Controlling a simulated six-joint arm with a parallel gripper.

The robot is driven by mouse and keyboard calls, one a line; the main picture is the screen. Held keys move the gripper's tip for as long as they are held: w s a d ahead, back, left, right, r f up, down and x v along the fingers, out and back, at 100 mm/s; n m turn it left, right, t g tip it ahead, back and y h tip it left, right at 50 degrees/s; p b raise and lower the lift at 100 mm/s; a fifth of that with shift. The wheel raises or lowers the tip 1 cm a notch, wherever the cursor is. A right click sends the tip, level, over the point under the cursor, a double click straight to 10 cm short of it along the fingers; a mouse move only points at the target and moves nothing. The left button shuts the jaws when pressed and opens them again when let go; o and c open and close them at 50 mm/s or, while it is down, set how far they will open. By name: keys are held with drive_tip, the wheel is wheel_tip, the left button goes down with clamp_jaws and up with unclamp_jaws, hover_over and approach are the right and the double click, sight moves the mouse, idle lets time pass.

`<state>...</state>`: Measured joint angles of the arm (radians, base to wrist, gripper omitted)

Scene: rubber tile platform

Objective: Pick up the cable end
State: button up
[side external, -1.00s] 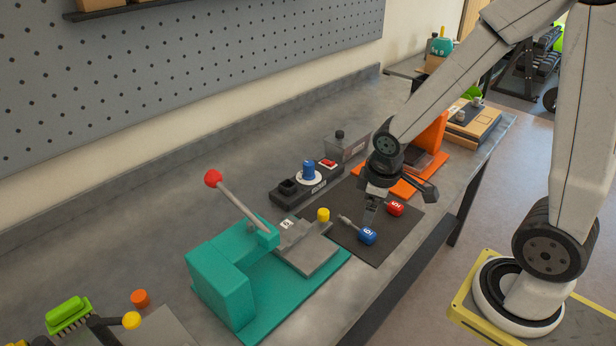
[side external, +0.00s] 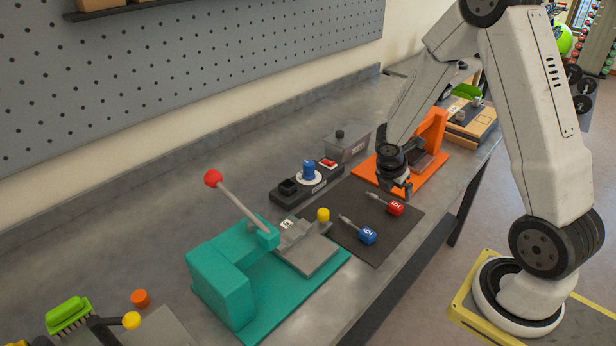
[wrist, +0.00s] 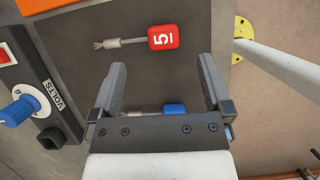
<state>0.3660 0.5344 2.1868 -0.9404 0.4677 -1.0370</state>
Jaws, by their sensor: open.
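Two short cable ends lie on the dark mat (side external: 375,247). The red one (side external: 395,208), marked 5, lies farther back; in the wrist view it (wrist: 164,37) sits just beyond my fingertips, its grey cable with a frayed tip pointing left. The blue one (side external: 367,235) lies nearer the front; in the wrist view it (wrist: 174,109) is partly hidden behind my gripper's base. My gripper (wrist: 163,68) is open and empty, its two fingers spread apart. In the side view, my gripper (side external: 401,186) hangs above the mat's back edge, close behind the red cable end.
A black unit with a blue knob (side external: 308,170) stands left of the mat. A teal lever press (side external: 230,275) stands at the front left. An orange fixture (side external: 430,130) and a grey box (side external: 345,146) stand behind the mat. The bench edge runs along the right.

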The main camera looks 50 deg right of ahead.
sight(384, 202)
drive_tip(key=shift+x, duration=1.2)
drive_tip(key=shift+f, duration=0.1)
drive_tip(key=shift+x, duration=2.45)
drive_tip(key=shift+s, duration=0.15)
clamp_jaws()
